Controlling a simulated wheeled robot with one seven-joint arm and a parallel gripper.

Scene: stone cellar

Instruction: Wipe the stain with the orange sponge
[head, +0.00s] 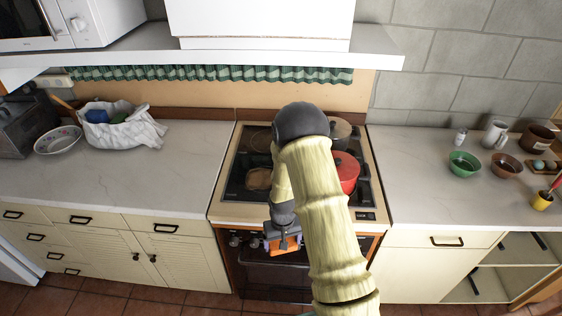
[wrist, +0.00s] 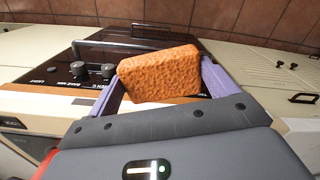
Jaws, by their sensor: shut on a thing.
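The orange sponge (wrist: 160,73) is a rough rectangular block, held between the purple fingers of my gripper (wrist: 158,85) in the wrist view. In the head view my gripper (head: 283,243) hangs in front of the stove's front edge, with the sponge mostly hidden there. A brown patch (head: 258,179), which looks like the stain, lies on the dark stove top (head: 238,190) at the front left. It is above and left of my gripper in the picture, and the gripper is apart from it. My arm covers part of the stove top.
A red pot (head: 347,172) and another pot (head: 341,130) stand on the stove's right side. Green (head: 464,164) and brown (head: 506,166) bowls stand on the right counter. Counter beside the stove is clear.

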